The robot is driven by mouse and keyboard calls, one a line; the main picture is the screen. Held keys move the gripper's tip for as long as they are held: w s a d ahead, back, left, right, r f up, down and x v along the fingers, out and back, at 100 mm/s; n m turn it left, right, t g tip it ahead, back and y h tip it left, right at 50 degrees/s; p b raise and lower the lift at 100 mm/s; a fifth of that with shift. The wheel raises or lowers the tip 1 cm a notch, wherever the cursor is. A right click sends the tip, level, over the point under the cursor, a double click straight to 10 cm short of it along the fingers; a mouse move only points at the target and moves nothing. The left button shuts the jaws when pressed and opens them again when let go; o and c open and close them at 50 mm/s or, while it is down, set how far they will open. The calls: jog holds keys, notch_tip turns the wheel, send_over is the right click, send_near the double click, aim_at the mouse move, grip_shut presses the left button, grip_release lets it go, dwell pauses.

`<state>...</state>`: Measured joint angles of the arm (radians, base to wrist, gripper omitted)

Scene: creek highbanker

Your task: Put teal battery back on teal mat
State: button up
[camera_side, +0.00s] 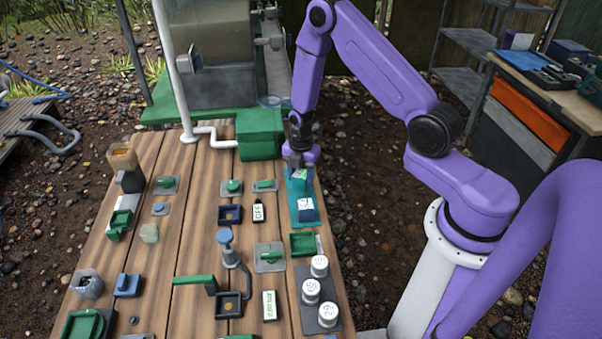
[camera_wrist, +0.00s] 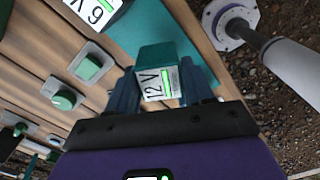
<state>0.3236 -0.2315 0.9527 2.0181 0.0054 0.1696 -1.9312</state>
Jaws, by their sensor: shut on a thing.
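The teal battery (camera_wrist: 158,55), with a white "12 V" label and green bars, sits between the two fingers of my gripper (camera_wrist: 160,84), which is shut on it. In the side view the teal battery (camera_side: 299,175) is below my gripper (camera_side: 300,160), over the far end of the teal mat (camera_side: 292,197). The mat (camera_wrist: 150,25) also shows just beyond the battery in the wrist view. I cannot tell whether the battery's underside touches the mat. A second battery, dark blue with a white "9 V" label (camera_wrist: 94,10), stands on the mat's nearer part in the side view (camera_side: 306,208).
A green box (camera_side: 260,135) stands close to the left of my gripper. Several white cylinders (camera_side: 319,266) stand on a grey plate at the near right. The table's right edge runs beside the mat.

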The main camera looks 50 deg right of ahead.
jog(key=shift+f, duration=0.4)
dwell(0.5)
jog(key=shift+f, duration=0.25)
jog(key=shift+f, duration=0.65)
dwell(0.9)
jog(key=o, duration=1.4)
jog(key=shift+r, duration=3.75)
